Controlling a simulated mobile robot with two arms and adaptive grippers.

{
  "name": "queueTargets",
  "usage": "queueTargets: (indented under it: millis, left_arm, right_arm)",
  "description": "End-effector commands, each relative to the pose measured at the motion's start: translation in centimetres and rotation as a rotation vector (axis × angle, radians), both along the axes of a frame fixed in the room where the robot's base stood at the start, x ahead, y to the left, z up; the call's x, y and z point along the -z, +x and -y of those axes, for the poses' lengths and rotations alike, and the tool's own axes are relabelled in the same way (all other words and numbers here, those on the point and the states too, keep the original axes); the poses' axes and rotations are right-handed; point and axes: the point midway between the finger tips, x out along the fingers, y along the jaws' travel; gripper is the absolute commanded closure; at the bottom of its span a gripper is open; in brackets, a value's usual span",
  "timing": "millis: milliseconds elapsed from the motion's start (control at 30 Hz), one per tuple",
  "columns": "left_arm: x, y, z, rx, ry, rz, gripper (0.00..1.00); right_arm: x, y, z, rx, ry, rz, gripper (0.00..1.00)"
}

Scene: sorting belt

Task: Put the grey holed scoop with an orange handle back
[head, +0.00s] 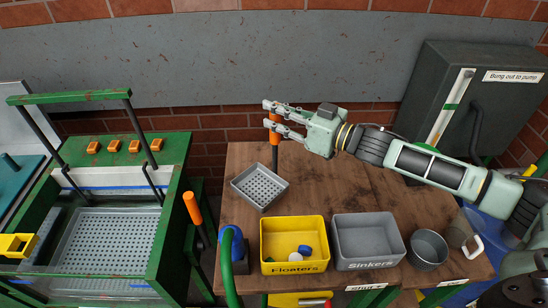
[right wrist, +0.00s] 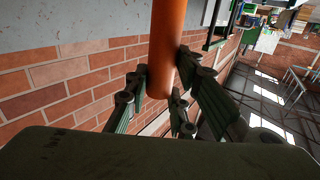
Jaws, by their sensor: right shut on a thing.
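The scoop has a grey holed square pan (head: 260,187), a dark shaft and an upright orange handle (head: 275,128). My right gripper (head: 269,118) is shut on the orange handle, near its top. In the right wrist view the handle (right wrist: 166,45) stands between the fingers. The pan is over the back left part of the wooden table; I cannot tell whether it touches the wood. My left gripper is not in view.
A yellow "Floaters" bin (head: 294,267) and grey "Sinkers" bin (head: 368,264) stand along the table front (head: 330,180), with a metal cup (head: 428,250) to their right. Left are another orange handle (head: 193,207) and a green-framed tank (head: 172,225). The table middle is clear.

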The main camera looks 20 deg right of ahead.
Motion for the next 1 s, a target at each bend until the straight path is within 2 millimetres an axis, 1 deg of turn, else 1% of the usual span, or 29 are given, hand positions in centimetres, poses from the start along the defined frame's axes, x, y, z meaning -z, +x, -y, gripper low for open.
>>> queueTargets:
  millis: [33, 100, 200, 333, 500, 633, 767, 900, 933, 1000]
  left_arm:
    - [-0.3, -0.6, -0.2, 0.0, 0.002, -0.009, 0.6]
    - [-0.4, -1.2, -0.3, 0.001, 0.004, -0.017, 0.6]
    - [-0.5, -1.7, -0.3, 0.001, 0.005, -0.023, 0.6]
    - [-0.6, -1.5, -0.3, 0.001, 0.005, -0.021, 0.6]
    - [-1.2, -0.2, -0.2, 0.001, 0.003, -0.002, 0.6]
    - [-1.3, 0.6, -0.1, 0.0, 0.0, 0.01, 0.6]
    - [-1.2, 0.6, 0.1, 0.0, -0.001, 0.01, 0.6]
    - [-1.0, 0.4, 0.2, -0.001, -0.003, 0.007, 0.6]
    - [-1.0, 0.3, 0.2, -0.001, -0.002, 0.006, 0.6]
    - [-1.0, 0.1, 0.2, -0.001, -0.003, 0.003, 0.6]
  right_arm:
    - [1.0, 0.0, 0.0, 0.001, 0.003, -0.004, 1.0]
    - [2.0, 0.0, 0.0, 0.0, 0.003, -0.001, 1.0]
    - [2.9, 0.1, 0.0, 0.001, 0.001, 0.002, 1.0]
    - [3.9, 0.1, 0.0, 0.001, 0.001, 0.0, 1.0]
    - [6.3, 0.1, 0.1, 0.002, 0.002, 0.0, 1.0]
    - [6.8, 0.1, 0.1, 0.001, 0.002, 0.004, 1.0]
    - [6.8, 0.1, 0.1, 0.001, 0.0, 0.004, 1.0]
    - [7.2, 0.1, 0.1, 0.001, 0.001, 0.003, 1.0]
    - [7.3, 0.1, 0.1, 0.002, -0.002, 0.001, 0.76]
    - [7.2, 0.0, 0.1, 0.002, -0.002, 0.001, 0.7]
